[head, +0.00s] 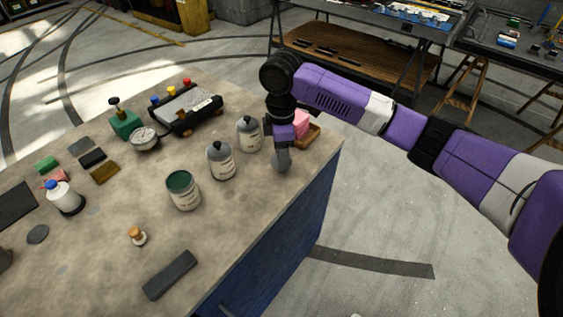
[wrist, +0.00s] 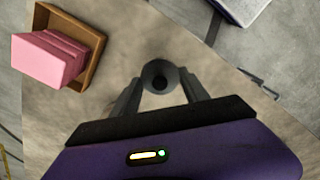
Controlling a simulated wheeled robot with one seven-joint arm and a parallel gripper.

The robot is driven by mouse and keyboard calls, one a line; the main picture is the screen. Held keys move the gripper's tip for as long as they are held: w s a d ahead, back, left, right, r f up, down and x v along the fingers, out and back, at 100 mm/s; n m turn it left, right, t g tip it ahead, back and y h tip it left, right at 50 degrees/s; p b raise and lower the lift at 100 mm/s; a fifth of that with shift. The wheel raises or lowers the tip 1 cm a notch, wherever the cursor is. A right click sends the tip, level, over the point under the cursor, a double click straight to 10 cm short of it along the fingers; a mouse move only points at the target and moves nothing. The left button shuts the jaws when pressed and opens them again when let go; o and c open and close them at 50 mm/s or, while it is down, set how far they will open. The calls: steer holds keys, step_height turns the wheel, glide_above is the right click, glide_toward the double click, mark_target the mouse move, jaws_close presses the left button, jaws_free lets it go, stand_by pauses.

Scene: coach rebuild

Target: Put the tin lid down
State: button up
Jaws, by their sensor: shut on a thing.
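My gripper (head: 283,145) points down over the right end of the workbench (head: 120,215). It is shut on the grey tin lid (head: 282,161), which hangs at its fingertips. In the wrist view the lid (wrist: 160,76) shows from above as a round grey piece with a dark knob between the two fingers. I cannot tell whether the lid touches the bench top. A tin (head: 183,193) with a dark green top and no knobbed lid stands to the left and nearer. Two tins with grey knobbed lids, a middle one (head: 221,163) and a farther one (head: 249,136), stand between.
A wooden tray (wrist: 92,30) with pink blocks (wrist: 48,57) lies beside my gripper.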

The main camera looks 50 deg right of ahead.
steer(key=shift+f, duration=1.95)
steer(key=shift+f, duration=0.15)
steer(key=o, duration=1.3)
step_height(320, 180, up, 12)
steer(key=shift+r+b, duration=0.2)
steer(key=shift+b, duration=0.55)
